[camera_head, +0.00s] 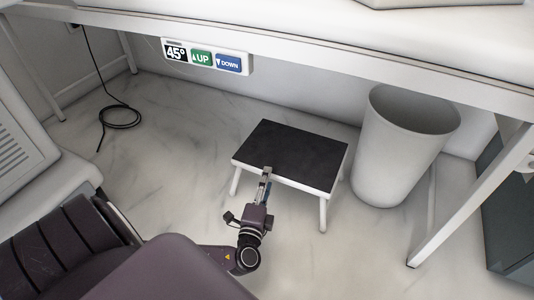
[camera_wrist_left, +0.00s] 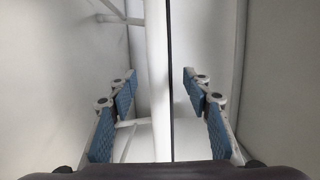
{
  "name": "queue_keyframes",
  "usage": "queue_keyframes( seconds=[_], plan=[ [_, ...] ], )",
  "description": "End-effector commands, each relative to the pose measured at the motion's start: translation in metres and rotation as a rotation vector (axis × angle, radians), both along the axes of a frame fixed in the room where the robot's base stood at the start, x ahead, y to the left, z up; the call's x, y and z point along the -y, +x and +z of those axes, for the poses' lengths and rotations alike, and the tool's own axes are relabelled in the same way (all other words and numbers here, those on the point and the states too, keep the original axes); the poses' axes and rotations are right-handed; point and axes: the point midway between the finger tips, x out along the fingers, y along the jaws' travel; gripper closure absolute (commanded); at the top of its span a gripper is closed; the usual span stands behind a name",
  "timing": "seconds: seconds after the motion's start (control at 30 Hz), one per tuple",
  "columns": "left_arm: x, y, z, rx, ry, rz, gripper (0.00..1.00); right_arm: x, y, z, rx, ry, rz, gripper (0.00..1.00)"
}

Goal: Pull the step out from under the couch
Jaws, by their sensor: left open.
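The step (camera_head: 290,150) has a black top, a white rim and white legs. It stands on the floor under the front edge of the white couch (camera_head: 330,42). My left gripper (camera_head: 266,178) is at the middle of the step's near edge. In the left wrist view my left gripper (camera_wrist_left: 160,88) is open, with its blue-padded fingers apart. The step's white rim (camera_wrist_left: 157,50) runs between the fingers, with a gap showing on both sides. My right gripper is not in view.
A white bin (camera_head: 400,150) stands close to the right of the step, and a couch leg (camera_head: 470,195) is further right. A black cable (camera_head: 120,118) lies on the floor at left. A control panel (camera_head: 205,57) hangs on the couch rail. The floor in front of the step is clear.

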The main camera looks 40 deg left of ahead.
Motion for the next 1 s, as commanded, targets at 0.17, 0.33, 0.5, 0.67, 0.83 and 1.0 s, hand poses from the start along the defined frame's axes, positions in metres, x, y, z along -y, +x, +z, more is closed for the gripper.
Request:
queue_keyframes(
  seconds=[0.17, 0.33, 0.5, 0.67, 0.83, 1.0],
  plan=[
    [-0.003, 0.006, -0.001, 0.002, 0.001, 0.001, 0.55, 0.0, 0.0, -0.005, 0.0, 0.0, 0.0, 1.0],
    [-0.014, 0.027, -0.003, 0.004, 0.002, 0.001, 0.55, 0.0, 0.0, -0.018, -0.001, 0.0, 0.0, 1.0],
    [-0.025, 0.05, -0.003, 0.004, 0.001, 0.0, 0.55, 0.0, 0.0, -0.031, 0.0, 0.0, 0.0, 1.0],
    [-0.032, 0.065, -0.002, 0.002, 0.001, 0.001, 0.55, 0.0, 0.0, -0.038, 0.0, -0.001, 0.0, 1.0],
    [-0.035, 0.07, 0.0, 0.0, 0.001, 0.001, 0.55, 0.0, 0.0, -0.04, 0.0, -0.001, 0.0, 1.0],
    [-0.035, 0.07, 0.0, 0.0, 0.001, 0.001, 0.55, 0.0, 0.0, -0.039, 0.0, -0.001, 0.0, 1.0]
  ],
)
